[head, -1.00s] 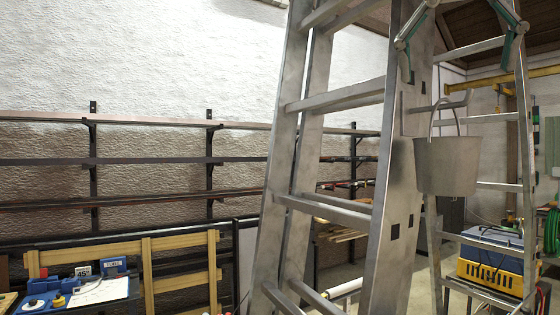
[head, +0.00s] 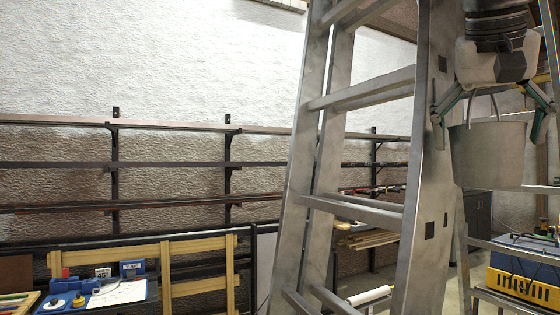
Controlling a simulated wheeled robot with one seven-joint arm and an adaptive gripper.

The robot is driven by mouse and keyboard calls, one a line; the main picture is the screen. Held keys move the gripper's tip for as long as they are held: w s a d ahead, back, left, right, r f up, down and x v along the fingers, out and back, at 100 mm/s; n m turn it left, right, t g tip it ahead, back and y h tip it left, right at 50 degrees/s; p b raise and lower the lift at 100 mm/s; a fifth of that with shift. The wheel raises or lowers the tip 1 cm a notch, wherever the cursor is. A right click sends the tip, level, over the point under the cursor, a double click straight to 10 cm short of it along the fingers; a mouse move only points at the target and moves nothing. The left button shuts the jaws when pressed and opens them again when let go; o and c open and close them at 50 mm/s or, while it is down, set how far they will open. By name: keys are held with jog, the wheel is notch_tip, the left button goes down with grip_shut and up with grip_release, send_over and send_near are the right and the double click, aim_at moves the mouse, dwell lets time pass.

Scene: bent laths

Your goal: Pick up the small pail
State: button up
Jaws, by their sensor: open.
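The small pail (head: 488,155) is a plain grey metal bucket at the right of the head view, hanging upright beside the metal stepladder (head: 402,215). Its thin wire handle (head: 495,107) shows partly above the rim; what it hangs from is hidden behind my gripper. My gripper (head: 491,118) is above the pail, pointing down, open and empty. Its two green-and-grey fingers are spread wide, one to the left and one to the right of the pail's rim. I cannot tell whether either finger touches it.
The ladder's side rail stands close left of my gripper. A yellow and blue toolbox (head: 525,270) sits on a rung at the lower right. A wall rack (head: 170,163) with long bars fills the left background. A blue tool tray (head: 95,295) is at the lower left.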

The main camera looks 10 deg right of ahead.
jog(key=shift+w+f, duration=0.1)
jog(key=shift+f, duration=0.1)
jog(key=c, duration=1)
jog(key=shift+r, duration=0.1)
